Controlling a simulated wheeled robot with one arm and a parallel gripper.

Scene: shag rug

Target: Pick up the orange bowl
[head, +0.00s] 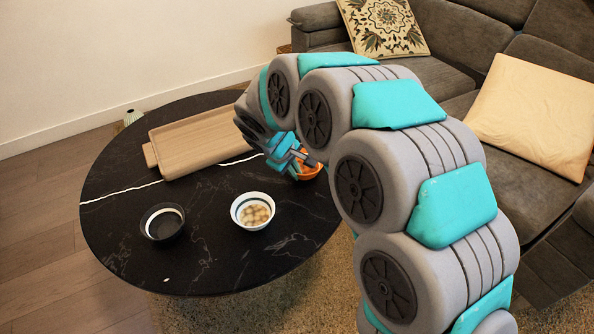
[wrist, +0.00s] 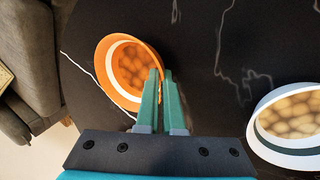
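The orange bowl (head: 312,171) is at the right side of the dark round table in the head view, partly hidden behind my gripper (head: 296,163). In the wrist view the orange bowl (wrist: 107,45) has a white band inside and round brownish contents. My gripper (wrist: 163,72) has its two green fingers close together with a narrow gap at the bowl's right rim. One finger is on the inner side and one on the outer side, so it looks shut on the rim. I cannot tell whether the bowl is clear of the table.
A white bowl with round pieces (head: 241,222) and a black bowl (head: 150,233) stand on the black table (head: 220,265). A wooden tray (head: 165,160) lies at the back left. A grey sofa (head: 450,80) with cushions is behind to the right.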

